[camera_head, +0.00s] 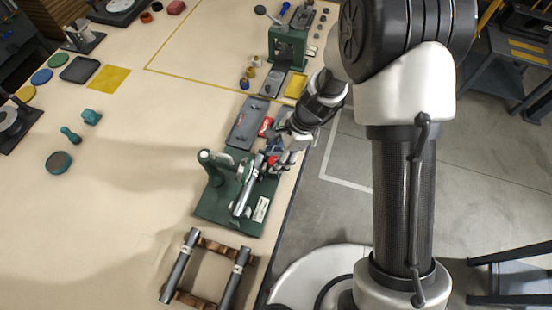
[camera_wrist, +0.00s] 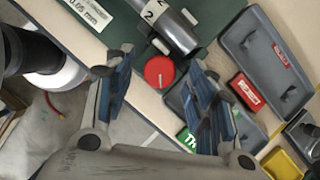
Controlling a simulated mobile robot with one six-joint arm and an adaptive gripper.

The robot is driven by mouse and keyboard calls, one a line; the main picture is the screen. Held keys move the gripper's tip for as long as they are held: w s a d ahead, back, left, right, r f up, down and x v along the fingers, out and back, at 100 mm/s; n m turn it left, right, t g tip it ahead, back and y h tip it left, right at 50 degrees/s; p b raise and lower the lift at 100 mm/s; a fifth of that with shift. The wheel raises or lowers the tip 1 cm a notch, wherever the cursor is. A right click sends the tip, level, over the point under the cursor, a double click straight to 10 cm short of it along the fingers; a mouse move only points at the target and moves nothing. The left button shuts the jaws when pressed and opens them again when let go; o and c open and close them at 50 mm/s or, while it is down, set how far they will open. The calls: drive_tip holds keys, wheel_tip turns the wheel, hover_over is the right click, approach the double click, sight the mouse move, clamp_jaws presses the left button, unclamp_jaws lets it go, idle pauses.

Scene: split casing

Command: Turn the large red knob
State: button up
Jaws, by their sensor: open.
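The large red knob (camera_wrist: 159,72) shows as a round red disc with a pale mark in the wrist view. It sits at the end of the green fixture (camera_wrist: 213,20), near a grey metal cylinder (camera_wrist: 170,25). In the head view the knob (camera_head: 272,161) is a small red patch, partly hidden by my gripper (camera_head: 279,150). In the wrist view my gripper (camera_wrist: 162,68) is open, with one blue-padded finger on each side of the knob. Gaps show between the knob and both fingers. I cannot tell its distance above the knob.
A grey tray (camera_head: 245,123) and a red labelled block (camera_wrist: 246,91) lie beside the fixture. A rack with two metal cylinders (camera_head: 180,265) stands in front. A green press (camera_head: 288,48) stands farther back. The table's middle left is largely clear.

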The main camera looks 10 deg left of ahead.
drive_tip(key=shift+a+f, duration=0.2)
drive_tip(key=shift+f, duration=0.3)
drive_tip(key=c, duration=1.1)
